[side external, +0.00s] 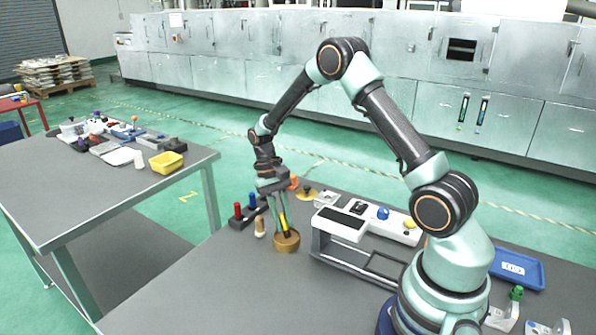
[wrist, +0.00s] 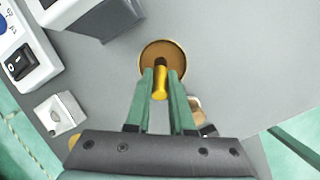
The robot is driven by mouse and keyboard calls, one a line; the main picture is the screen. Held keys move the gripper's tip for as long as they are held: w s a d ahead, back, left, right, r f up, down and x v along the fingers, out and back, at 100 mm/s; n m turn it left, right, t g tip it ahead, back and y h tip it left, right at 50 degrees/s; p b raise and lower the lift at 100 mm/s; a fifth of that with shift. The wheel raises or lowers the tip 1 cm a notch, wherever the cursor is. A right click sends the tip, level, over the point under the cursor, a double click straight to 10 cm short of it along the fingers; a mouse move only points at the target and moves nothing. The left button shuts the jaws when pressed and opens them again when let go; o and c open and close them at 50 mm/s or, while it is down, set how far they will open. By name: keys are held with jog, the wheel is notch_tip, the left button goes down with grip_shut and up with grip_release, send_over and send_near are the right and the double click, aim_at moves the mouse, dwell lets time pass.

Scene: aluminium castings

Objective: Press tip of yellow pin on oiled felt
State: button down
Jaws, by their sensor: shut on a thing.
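My gripper (side external: 281,214) points down and is shut on the yellow pin (side external: 284,221); in the wrist view the pin (wrist: 160,85) sits between the two green fingers (wrist: 161,74). The pin's dark tip (wrist: 160,62) points at the brown felt in a round brass-coloured dish (side external: 287,246). In the wrist view the dish (wrist: 142,56) lies just beyond the fingertips, and the tip overlaps the felt. In the side view the pin's lower end is at the dish opening. Whether the tip touches the felt or hovers just above it, I cannot tell.
A tan peg (side external: 260,228) stands close left of the dish. A dark rack with a red pin (side external: 238,211) and a blue pin (side external: 252,201) is behind it. A white device (side external: 340,223) stands close right. The grey tabletop (side external: 215,285) is clear in front.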

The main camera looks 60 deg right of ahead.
aim_at(282, 216)
jog(key=shift+r, duration=3.45)
